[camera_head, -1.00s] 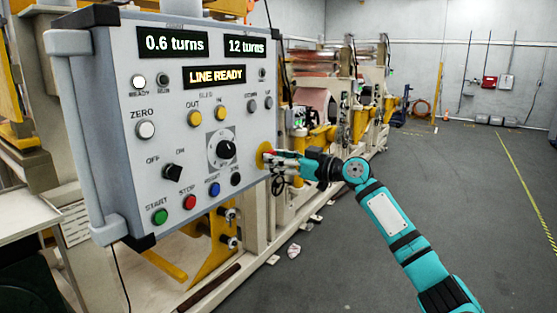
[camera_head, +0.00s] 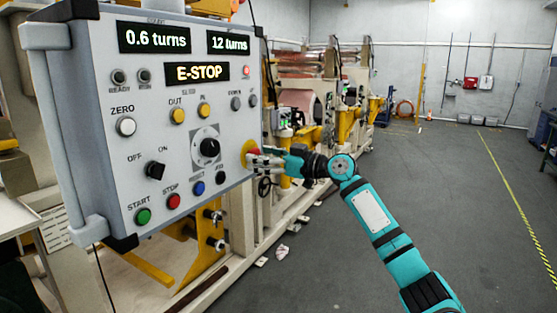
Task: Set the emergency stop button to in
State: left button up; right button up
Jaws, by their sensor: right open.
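The emergency stop button (camera_head: 252,148) is red on a yellow round plate, at the lower right edge of the grey control panel (camera_head: 92,75). My right gripper (camera_head: 255,158) is at the button, its fingertips over or against it and hiding part of it; whether they touch cannot be told. The gripper is open. My left gripper is not in view.
The panel also bears a black knob (camera_head: 209,148), a black switch (camera_head: 155,171), a green START button (camera_head: 143,216) and a red STOP button (camera_head: 173,201). Machine frames stand behind the panel. The grey floor (camera_head: 440,200) to the right is clear.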

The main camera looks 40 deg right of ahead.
jog(key=v, duration=1.1)
